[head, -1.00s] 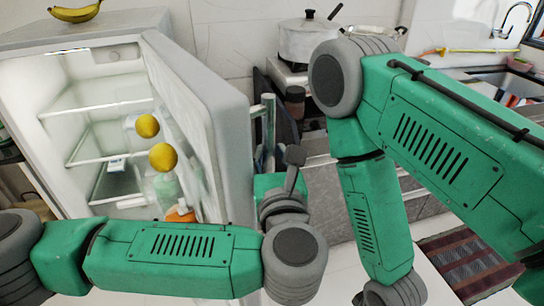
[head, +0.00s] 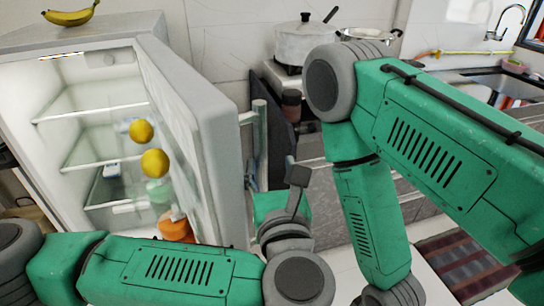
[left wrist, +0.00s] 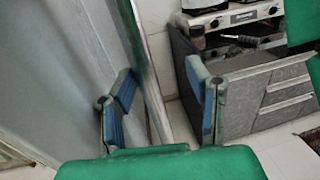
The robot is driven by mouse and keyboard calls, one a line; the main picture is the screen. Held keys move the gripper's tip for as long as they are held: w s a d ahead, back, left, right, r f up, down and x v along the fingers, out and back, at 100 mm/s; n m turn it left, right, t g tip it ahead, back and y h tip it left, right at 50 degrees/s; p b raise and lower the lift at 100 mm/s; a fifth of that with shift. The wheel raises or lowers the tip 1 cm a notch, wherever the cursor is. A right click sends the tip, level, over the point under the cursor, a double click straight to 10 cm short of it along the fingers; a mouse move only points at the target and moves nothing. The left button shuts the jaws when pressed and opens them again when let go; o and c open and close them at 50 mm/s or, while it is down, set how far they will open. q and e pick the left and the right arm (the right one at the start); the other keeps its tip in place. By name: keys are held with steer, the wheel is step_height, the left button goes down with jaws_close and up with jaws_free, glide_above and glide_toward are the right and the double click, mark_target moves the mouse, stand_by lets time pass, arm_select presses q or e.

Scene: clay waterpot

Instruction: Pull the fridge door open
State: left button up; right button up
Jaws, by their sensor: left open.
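The grey fridge door (head: 215,135) stands open, with the lit fridge interior (head: 85,125) showing on its left. The upright bar handle (head: 260,135) is on the door's outer side; the handle (left wrist: 147,70) also shows in the left wrist view. My left gripper (head: 274,183) is low by the handle, partly hidden by its own wrist in the head view. In the left wrist view my left gripper (left wrist: 160,80) is open. Its blue-padded fingers stand on either side of the bar, with a gap on the right. I cannot see my right gripper's fingers.
Yellow round fruits (head: 154,162) and an orange-topped bottle (head: 175,227) sit inside the fridge or its door. Bananas (head: 70,15) lie on top. A pot (head: 304,42) stands on the stove behind. Grey drawers (head: 325,195) are right of the handle. My right arm crosses the right side.

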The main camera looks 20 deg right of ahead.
arm_select(q)
steer(key=v, duration=0.4)
steer(key=shift+s+d, duration=0.1)
steer(key=shift+d, duration=0.1)
